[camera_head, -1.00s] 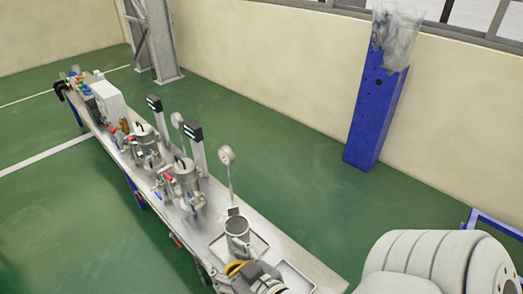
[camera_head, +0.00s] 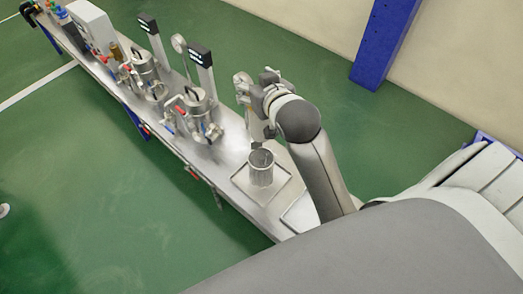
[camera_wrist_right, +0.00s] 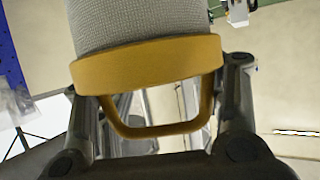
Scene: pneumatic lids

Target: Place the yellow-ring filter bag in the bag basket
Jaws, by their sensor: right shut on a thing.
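The yellow-ring filter bag fills the top of the right wrist view, with a pale woven body (camera_wrist_right: 140,25), a yellow ring (camera_wrist_right: 150,65) and a loop handle (camera_wrist_right: 155,130). My right gripper (camera_wrist_right: 155,105) is shut on it, with a finger at each side of the ring and handle. In the head view my right gripper (camera_head: 263,92) is above the bench, and a pale part of the bag seems to hang below it. The bag basket (camera_head: 261,172), a grey open-topped cylinder, stands upright below, apart from the gripper. My left gripper is not in view.
The basket stands in a shallow tray (camera_head: 240,182) on the long metal bench (camera_head: 222,170). A gauge on a thin pole stands close left of my right gripper. Metal housings (camera_head: 197,103) and dark-topped posts (camera_head: 201,65) stand farther left. A blue column (camera_head: 385,40) is by the wall.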

